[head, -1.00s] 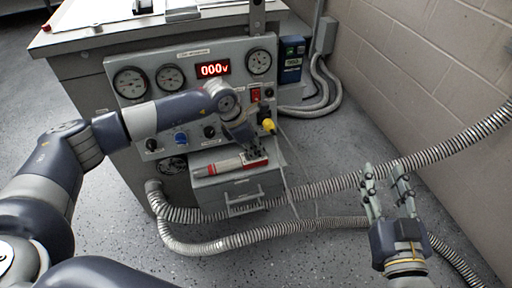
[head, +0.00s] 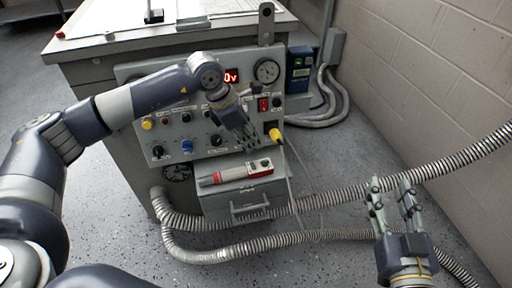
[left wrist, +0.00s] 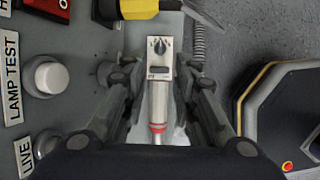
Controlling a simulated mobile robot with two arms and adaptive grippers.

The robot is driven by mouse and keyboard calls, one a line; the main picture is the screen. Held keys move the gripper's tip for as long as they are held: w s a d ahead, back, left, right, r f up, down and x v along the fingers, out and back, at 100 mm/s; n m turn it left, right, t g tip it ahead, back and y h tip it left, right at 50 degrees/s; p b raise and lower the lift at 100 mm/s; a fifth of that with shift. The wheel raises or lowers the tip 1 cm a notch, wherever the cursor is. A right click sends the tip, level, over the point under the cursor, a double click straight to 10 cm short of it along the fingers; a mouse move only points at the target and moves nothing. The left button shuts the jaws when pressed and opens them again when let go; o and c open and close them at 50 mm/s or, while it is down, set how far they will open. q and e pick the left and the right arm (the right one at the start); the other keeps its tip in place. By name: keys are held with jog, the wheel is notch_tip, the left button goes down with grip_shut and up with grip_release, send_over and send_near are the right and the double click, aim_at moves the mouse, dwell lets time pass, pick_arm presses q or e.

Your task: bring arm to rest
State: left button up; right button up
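My left gripper (head: 246,136) hangs in front of the grey control panel (head: 136,72), above the small drawer box. In the left wrist view its two fingers (left wrist: 158,80) stand apart with a gap between them, so it is open. A grey and red handheld tester (head: 238,172) lies on top of the drawer box, below the gripper. It shows between and beyond the fingers in the left wrist view (left wrist: 158,105). My right gripper (head: 395,203) is at the lower right, its fingers apart and empty, over the floor near the hoses.
A yellow plug (head: 275,135) sits in the panel close to the left gripper, with a thin cable hanging down. Corrugated hoses (head: 330,188) cross the floor. A blue box (head: 299,66) stands behind, and the block wall (head: 440,80) bounds the right.

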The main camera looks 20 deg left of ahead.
pick_arm(q)
jog(key=shift+v, duration=0.9)
jog(key=shift+f, duration=0.1)
